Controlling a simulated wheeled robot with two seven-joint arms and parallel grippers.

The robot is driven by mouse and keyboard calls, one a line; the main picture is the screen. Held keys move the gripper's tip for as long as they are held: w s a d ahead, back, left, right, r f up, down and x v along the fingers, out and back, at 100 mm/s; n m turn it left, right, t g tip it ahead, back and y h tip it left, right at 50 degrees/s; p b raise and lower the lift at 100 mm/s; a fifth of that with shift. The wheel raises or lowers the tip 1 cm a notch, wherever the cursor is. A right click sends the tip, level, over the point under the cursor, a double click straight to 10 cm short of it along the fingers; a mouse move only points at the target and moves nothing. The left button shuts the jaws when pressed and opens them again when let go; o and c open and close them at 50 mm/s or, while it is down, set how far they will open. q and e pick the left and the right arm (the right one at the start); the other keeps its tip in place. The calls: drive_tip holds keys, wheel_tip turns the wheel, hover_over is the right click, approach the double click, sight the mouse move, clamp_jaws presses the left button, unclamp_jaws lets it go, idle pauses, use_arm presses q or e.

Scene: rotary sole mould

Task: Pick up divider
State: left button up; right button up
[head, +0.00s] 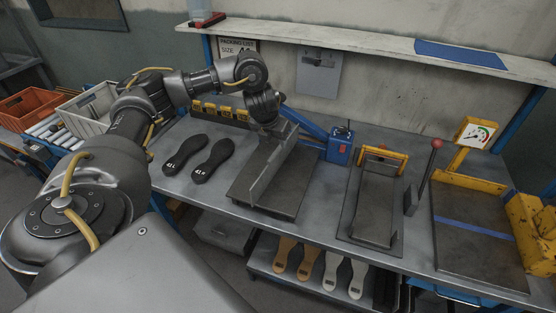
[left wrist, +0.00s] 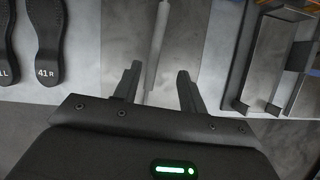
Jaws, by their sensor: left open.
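The divider (head: 270,168) looks like an upright grey metal plate standing on a dark flat base plate (head: 298,198) in the middle of the bench. My left gripper (head: 272,125) is over the far end of the divider, pointing down, and partly hides that end. In the left wrist view the divider (left wrist: 155,50) is a thin light strip seen from above. It runs down between the two open fingers of the left gripper (left wrist: 157,78), with a gap on each side. I cannot tell how far down the fingers reach on it. My right gripper is not in view.
Two black soles (head: 199,158) lie left of the base plate. A blue box (head: 340,147) stands behind, on the right. A yellow-framed fixture (head: 376,199) and a yellow station with a gauge (head: 476,133) are farther right. A shelf (head: 380,47) hangs above the back.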

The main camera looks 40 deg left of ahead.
sight(277, 151)
use_arm(q)
drive_tip(key=shift+a+r, duration=0.1)
drive_tip(key=shift+a, duration=0.05)
drive_tip(key=b+x, duration=0.2)
drive_tip(key=x, duration=0.4)
drive_tip(key=shift+f, duration=0.35)
drive_tip(key=x, duration=0.4)
drive_tip(key=shift+a+f, duration=0.2)
drive_tip(key=shift+a, duration=0.05)
drive_tip(key=shift+s+r, duration=0.1)
drive_tip(key=shift+c, duration=1.1)
clamp_jaws()
